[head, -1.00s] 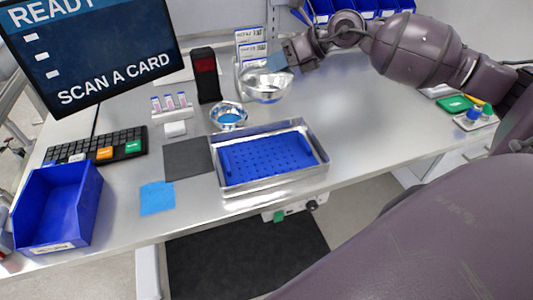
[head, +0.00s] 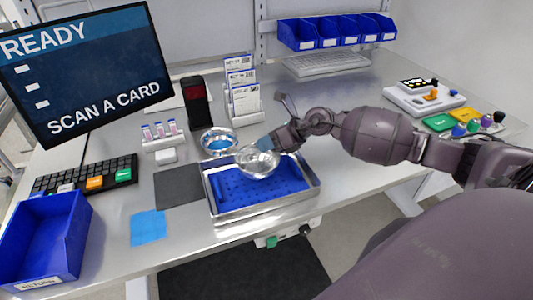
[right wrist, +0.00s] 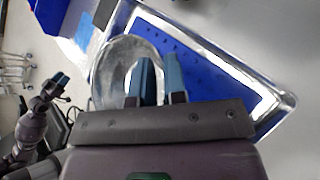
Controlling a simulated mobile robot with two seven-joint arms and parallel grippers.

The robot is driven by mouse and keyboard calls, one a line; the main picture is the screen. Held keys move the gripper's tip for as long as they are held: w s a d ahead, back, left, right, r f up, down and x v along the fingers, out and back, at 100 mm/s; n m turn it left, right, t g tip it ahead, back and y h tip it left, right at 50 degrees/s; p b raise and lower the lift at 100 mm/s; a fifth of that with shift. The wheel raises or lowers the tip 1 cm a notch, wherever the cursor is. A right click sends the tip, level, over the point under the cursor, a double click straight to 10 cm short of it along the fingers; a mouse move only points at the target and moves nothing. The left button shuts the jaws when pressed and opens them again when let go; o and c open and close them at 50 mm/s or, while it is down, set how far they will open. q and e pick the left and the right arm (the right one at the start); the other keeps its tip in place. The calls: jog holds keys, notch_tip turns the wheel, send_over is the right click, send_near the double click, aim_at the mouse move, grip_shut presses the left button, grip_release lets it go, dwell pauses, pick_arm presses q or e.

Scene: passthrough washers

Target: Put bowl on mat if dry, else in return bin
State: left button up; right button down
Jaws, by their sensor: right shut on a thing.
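My right gripper (head: 268,146) is shut on the rim of a shiny metal bowl (head: 257,162). It holds the bowl over the blue perforated mat (head: 286,184) in the metal tray (head: 272,208). In the right wrist view the bowl (right wrist: 106,72) is between and left of the blue fingertips (right wrist: 159,72). I cannot tell whether it is wet inside. The blue return bin (head: 42,240), labelled at its front, stands at the front left. A flat dark grey mat (head: 178,188) lies left of the tray. My left gripper (right wrist: 56,88) shows small in the right wrist view; its jaws are unclear.
A second metal bowl (head: 218,141) with blue inside stands behind the tray. A black scanner stand (head: 196,102), card rack (head: 243,92) and vial rack (head: 160,137) are behind. A blue cloth (head: 148,228) lies at the front.

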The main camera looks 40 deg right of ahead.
aim_at(267, 153)
jog(key=shift+f, duration=1.95)
jog(key=c, duration=1.2)
grip_release()
jog(key=shift+f, duration=0.1)
jog(key=shift+o, duration=0.2)
jog(key=shift+r, duration=0.2)
jog(key=v, duration=1.2)
jog(key=shift+b, duration=0.4)
